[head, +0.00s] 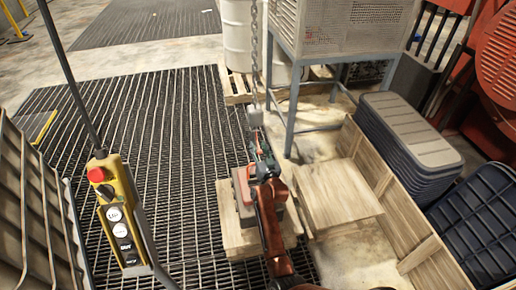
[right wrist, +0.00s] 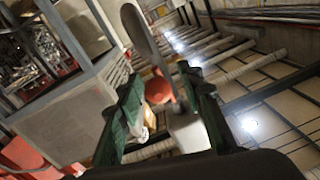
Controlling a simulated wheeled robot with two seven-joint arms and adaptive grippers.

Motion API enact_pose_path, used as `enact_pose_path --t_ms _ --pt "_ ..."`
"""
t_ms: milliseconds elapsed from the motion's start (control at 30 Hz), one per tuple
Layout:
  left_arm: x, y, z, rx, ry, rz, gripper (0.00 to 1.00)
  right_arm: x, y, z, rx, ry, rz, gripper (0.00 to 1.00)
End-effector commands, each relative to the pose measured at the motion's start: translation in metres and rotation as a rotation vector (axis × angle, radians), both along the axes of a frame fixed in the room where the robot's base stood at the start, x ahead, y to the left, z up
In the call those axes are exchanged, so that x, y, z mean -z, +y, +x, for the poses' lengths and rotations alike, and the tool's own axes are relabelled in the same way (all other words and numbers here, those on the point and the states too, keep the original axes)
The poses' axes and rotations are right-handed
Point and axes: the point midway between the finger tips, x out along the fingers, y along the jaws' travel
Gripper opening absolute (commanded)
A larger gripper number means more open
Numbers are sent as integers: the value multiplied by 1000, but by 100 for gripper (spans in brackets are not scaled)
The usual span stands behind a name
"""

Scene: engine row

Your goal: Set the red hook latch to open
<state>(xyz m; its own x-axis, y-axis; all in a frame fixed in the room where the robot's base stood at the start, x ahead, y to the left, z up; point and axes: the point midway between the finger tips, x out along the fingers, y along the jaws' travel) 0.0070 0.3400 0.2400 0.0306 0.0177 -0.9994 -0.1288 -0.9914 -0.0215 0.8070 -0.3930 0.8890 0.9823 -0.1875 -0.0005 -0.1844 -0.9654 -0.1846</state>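In the right wrist view, the red hook latch (right wrist: 158,89) shows as a small red-orange piece between my right fingertips. It lies against a grey metal hook (right wrist: 140,32). Whether the latch is open or closed cannot be made out. My right gripper (right wrist: 160,82) has its green fingers apart on both sides of the latch, with small gaps visible. In the head view my right gripper (head: 259,148) is just below the grey block (head: 255,119) on a hanging chain (head: 254,60); it mostly hides the hook there. My left gripper is out of view.
A reddish box (head: 240,190) sits on a wooden pallet (head: 236,240) beneath my right arm. A yellow pendant control (head: 118,205) hangs at left. A metal-legged cabinet (head: 340,30) stands behind; stacked grey lids (head: 408,128) are at right. The grated floor (head: 160,120) is mostly clear.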

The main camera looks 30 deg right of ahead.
Motion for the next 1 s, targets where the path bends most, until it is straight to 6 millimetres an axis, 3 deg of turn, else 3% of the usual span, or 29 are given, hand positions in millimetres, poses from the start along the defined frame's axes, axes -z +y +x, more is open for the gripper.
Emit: enact_pose_path --t_ms 267,767,1000 --pt "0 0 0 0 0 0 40 0 0 2 0 0 0 34" --pt "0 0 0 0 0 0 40 0 0 1 0 0 0 0" --pt "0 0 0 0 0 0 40 0 0 1 0 0 0 0"
